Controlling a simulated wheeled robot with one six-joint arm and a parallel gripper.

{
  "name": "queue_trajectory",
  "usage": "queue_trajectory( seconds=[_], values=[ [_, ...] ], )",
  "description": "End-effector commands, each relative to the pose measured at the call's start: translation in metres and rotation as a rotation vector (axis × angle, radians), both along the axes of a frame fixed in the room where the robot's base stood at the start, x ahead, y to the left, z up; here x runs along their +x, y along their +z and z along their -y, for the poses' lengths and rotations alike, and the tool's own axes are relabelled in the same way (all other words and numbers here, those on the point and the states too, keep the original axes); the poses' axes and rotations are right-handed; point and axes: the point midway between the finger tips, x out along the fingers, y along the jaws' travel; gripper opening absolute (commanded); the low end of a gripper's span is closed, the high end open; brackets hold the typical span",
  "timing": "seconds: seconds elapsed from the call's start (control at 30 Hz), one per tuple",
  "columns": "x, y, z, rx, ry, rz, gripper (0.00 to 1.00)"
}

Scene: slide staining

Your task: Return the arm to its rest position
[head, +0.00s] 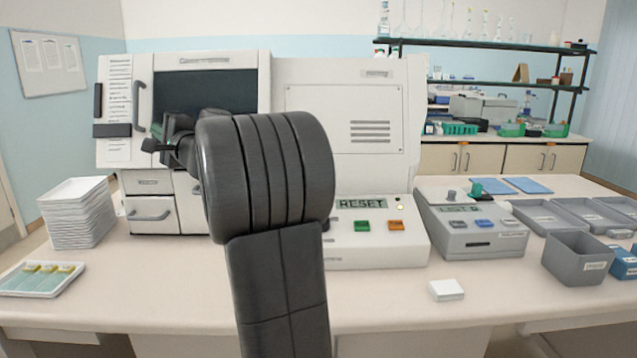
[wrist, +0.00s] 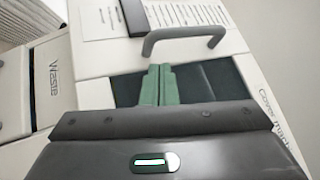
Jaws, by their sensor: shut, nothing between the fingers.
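My arm rises in the middle of the head view, and its dark links cover part of the white machine (head: 350,85). My gripper shows in the wrist view (wrist: 158,84) with its green fingers together and nothing between them. It is in front of the machine's dark window (wrist: 205,82), below a grey handle (wrist: 185,38). In the head view the fingers are hidden by the arm, and the dark wrist parts show at the left of the big round joint. I cannot tell whether the fingers touch the machine.
A stack of white trays (head: 76,215) and a tray of slides (head: 42,279) are at the left. A grey device (head: 472,240), a grey bin (head: 578,262) and a small white box (head: 446,290) stand at the right. The table front (head: 400,300) is mostly clear.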

Motion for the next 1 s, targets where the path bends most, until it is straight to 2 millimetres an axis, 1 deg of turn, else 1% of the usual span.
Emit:
queue_trajectory(
  seconds=[0.03, 0.07, 0.53, 0.57, 0.6, 1.0],
  values=[
    [-0.001, -0.007, 0.009, -0.001, -0.004, 0.002, 0.0],
    [-0.002, -0.009, 0.014, -0.002, -0.004, 0.001, 0.0],
    [-0.058, -0.023, 0.085, -0.002, -0.005, -0.001, 0.0],
    [-0.058, -0.022, 0.085, -0.002, -0.003, -0.002, 0.0],
    [-0.05, -0.018, 0.074, -0.002, 0.001, -0.004, 0.0],
    [-0.003, -0.003, 0.012, -0.003, 0.0, -0.003, 0.0]
  ],
)
